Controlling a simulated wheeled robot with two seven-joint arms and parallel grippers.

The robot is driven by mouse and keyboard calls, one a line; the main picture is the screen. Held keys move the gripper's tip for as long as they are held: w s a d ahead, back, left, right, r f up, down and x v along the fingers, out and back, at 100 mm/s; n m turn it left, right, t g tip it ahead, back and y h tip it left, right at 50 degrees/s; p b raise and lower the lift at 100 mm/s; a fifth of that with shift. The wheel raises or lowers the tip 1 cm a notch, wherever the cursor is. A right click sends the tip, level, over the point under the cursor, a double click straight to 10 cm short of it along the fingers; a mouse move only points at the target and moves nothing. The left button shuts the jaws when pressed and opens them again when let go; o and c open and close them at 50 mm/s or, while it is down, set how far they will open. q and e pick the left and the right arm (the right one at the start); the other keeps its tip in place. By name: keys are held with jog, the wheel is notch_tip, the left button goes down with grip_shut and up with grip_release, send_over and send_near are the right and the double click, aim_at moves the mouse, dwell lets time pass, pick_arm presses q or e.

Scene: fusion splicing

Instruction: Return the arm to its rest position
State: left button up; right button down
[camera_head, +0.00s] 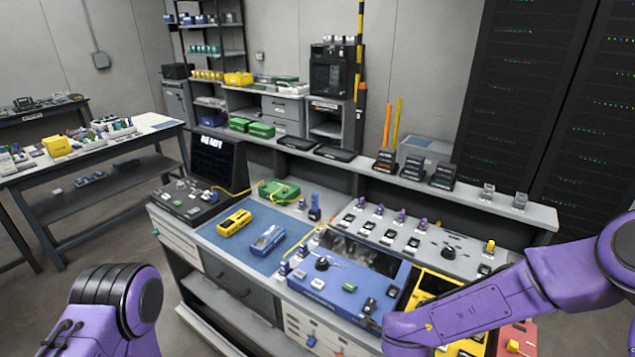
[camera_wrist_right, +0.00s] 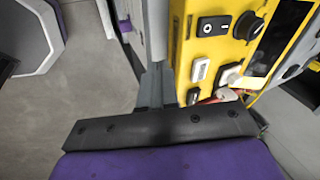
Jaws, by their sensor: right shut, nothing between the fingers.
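My purple right arm (camera_head: 475,305) reaches in from the right edge of the head view. It lies over the front right of the workbench, and its wrist is low by the blue device and the yellow device (camera_head: 428,283). In the right wrist view my right gripper (camera_wrist_right: 157,85) has its grey fingers together with nothing between them. They are beside the yellow device (camera_wrist_right: 212,50), which has switches and a black knob; contact cannot be told. My left arm (camera_head: 115,310) shows only as a purple and black link at the lower left, and its gripper is out of view.
The blue device (camera_head: 345,285) and a grey panel (camera_head: 420,240) with several connectors stand on the bench. A blue mat (camera_head: 235,250) holds a yellow and a blue tool. A red unit (camera_head: 517,338) is near my right forearm. Open floor (camera_wrist_right: 60,110) lies left of the fingers.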

pick_arm(q)
notch_tip(320, 180, down, 7)
jog(key=b, duration=0.7)
jog(key=shift+f, duration=0.2)
pick_arm(e)
jog(key=s+d+f+n, duration=0.4)
jog(key=s+f+n, duration=0.4)
jog(key=s+f, duration=0.2)
jog(key=s+d+f+n, duration=0.5)
jog(key=s+f+n, duration=0.3)
jog(key=s+f, duration=0.3)
jog(key=shift+s+d, duration=0.25)
jog(key=shift+s, duration=1)
pick_arm(q)
jog(key=shift+c, duration=0.2)
